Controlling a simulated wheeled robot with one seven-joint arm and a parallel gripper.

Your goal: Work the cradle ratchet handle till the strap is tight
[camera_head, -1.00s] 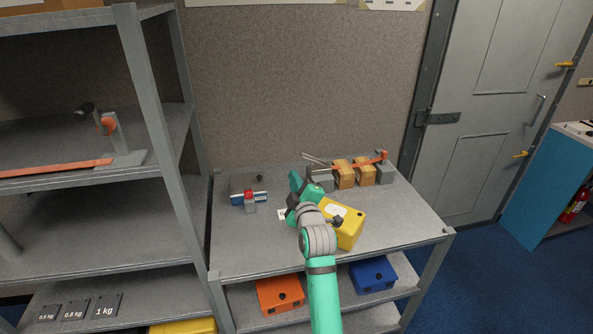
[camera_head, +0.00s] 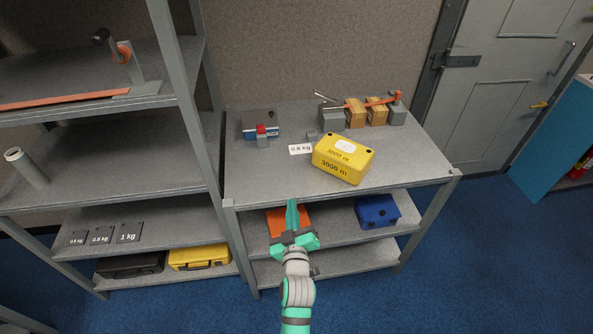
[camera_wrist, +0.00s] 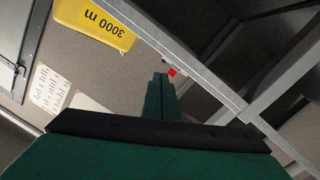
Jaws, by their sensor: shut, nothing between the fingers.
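The cradle stands at the back right of the bench top. It has grey end blocks (camera_head: 331,116), two wooden blocks (camera_head: 355,113) and an orange strap (camera_head: 372,102) running over them. The ratchet handle (camera_head: 325,98), a thin grey bar, slants up to the left from the left block. Whether the strap is tight cannot be told at this size. My gripper (camera_head: 292,204) is shut and empty, in front of the bench and below its top, well apart from the cradle. Its closed fingers also show in the wrist view (camera_wrist: 160,82), where the cradle does not appear.
A yellow 3000 m box (camera_head: 343,160) stands on the bench top in front of the cradle. Orange (camera_head: 282,216) and blue (camera_head: 377,211) boxes sit on the shelf below.

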